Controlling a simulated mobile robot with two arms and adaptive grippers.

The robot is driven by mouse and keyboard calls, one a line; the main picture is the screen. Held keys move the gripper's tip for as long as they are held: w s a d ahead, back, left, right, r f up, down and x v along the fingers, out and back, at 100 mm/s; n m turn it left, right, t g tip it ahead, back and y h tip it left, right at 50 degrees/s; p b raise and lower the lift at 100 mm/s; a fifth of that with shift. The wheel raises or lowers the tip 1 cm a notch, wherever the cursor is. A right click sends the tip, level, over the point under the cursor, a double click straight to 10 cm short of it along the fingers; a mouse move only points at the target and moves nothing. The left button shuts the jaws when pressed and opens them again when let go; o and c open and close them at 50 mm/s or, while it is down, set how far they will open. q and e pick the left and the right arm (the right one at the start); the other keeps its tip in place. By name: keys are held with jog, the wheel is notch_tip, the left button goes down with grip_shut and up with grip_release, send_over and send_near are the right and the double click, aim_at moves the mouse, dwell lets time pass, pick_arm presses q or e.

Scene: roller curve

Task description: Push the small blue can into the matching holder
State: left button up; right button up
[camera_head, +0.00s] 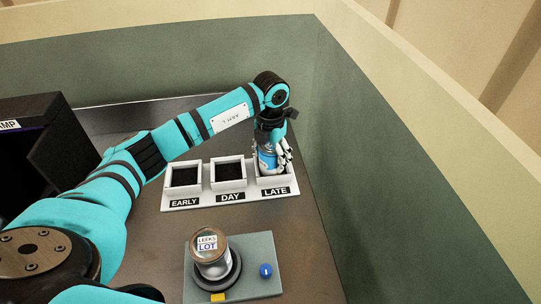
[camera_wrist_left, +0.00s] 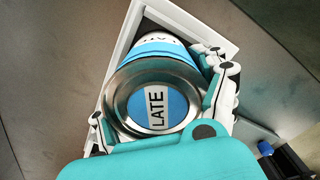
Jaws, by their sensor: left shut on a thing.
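The small blue can (camera_head: 267,158) is in my left gripper (camera_head: 281,157) at the LATE holder (camera_head: 275,181), the rightmost of three white square holders. In the left wrist view the can (camera_wrist_left: 152,108) shows its silver rim and a blue lid label reading LATE. The fingers of my left gripper (camera_wrist_left: 160,106) are closed around its sides. The can's lower end lies within the outline of the white holder frame (camera_wrist_left: 119,52); how deep it sits is hidden. My right gripper is not in view.
The EARLY holder (camera_head: 184,177) and DAY holder (camera_head: 228,174) stand empty to the left. A can marked LEEKS LOT (camera_head: 209,255) stands on a grey-green plate with a blue button (camera_head: 265,270). A green wall (camera_head: 385,190) rises close at right.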

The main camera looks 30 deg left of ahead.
aim_at(271, 146)
pick_arm(q)
jog(key=o, duration=1.4)
jog(key=shift+r, duration=0.1)
jog(key=shift+r+p, duration=1.3)
jog(key=shift+r, duration=0.6)
jog(key=shift+r+p, duration=1.6)
jog(key=shift+r, duration=0.95)
jog(key=shift+f, duration=0.15)
